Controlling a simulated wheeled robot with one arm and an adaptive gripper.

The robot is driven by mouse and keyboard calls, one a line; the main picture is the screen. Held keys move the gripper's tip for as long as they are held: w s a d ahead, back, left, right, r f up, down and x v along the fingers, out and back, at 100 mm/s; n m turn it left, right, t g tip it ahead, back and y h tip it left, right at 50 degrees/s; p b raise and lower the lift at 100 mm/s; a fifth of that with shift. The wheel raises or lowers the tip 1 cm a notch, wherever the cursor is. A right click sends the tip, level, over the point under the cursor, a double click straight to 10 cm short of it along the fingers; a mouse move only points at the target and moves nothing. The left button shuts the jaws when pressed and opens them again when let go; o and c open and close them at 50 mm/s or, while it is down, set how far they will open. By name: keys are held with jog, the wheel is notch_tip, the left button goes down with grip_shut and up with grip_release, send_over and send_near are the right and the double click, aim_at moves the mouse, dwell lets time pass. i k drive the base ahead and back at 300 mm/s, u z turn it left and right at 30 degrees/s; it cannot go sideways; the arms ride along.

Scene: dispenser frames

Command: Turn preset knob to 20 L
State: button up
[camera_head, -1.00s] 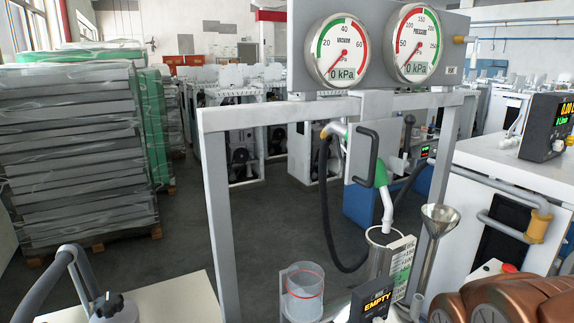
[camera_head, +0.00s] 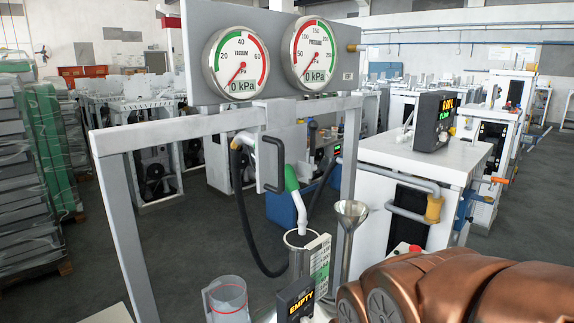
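A dark display box (camera_head: 433,120) stands on top of a white cabinet at the right. It has a yellow readout above a green one, both too small to read surely. My copper-coloured arm fills the lower right, well below and in front of the box. My gripper is out of view.
A grey frame (camera_head: 113,200) with two round gauges stands left of the white cabinet (camera_head: 425,158). A green-and-white nozzle (camera_head: 293,190), a metal funnel (camera_head: 350,210), a clear beaker (camera_head: 228,302) and an EMPTY display (camera_head: 296,300) are below. Open floor lies at the right.

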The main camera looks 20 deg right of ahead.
aim_at(442, 138)
jog(key=z, duration=1.3)
jog(key=k, duration=1.1)
jog(key=z, duration=0.9)
jog(key=i, duration=2)
jog(key=u, duration=1)
